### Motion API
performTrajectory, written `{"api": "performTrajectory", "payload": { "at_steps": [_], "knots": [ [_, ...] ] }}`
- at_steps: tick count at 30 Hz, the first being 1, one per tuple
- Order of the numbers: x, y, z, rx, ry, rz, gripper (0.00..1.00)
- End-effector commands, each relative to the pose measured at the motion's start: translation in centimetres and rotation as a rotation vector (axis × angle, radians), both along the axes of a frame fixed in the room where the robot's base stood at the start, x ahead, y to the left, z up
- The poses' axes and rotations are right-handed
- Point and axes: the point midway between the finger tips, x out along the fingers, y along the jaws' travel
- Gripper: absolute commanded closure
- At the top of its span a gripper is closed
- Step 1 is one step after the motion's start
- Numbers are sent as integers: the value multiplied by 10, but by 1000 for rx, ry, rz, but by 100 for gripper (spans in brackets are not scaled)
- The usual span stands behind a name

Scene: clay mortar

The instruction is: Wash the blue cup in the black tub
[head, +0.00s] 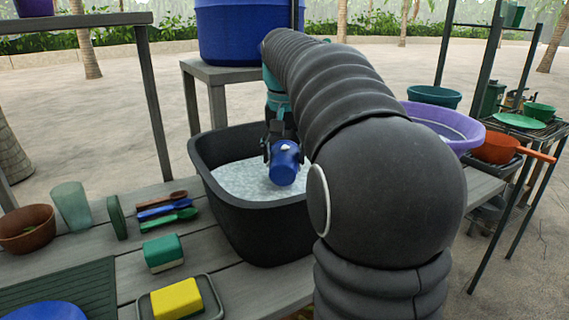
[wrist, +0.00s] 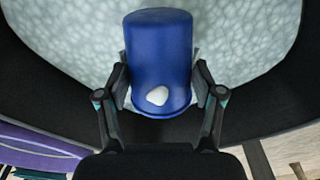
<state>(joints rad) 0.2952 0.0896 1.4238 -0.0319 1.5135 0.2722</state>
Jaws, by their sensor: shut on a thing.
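The blue cup (head: 285,163) is held by my gripper (head: 267,145) over the black tub (head: 268,225). In the wrist view the blue cup (wrist: 160,60) sits between both fingers of my gripper (wrist: 160,85), with a small white patch on its side. The black tub (wrist: 265,125) surrounds it, holding pale, foamy-looking water (head: 235,180). The cup is tilted in the head view and shows close above or at the water; I cannot tell whether it touches. My arm hides the tub's right side in the head view.
Left of the tub are several spoons (head: 165,208), a green and white block (head: 163,252), a yellow sponge (head: 176,298) on a tray, a greenish glass (head: 72,206) and a brown bowl (head: 27,228). A purple basin (head: 460,122) stands to the right. A large blue container (head: 240,35) stands behind.

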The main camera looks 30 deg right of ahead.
Motion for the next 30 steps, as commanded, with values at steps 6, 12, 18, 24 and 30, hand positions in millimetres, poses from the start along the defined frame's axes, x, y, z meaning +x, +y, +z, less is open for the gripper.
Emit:
{"api": "performTrajectory", "payload": {
  "at_steps": [6, 12, 18, 24, 30],
  "knots": [
    [0, 0, 19, -1, -2, 0, 68],
    [0, 0, 36, 0, -2, 0, 68],
    [1, 0, 53, -1, -2, 0, 68],
    [0, 0, 70, -1, -1, 0, 68],
    [1, 0, 87, -1, -2, 0, 68]
  ]
}}
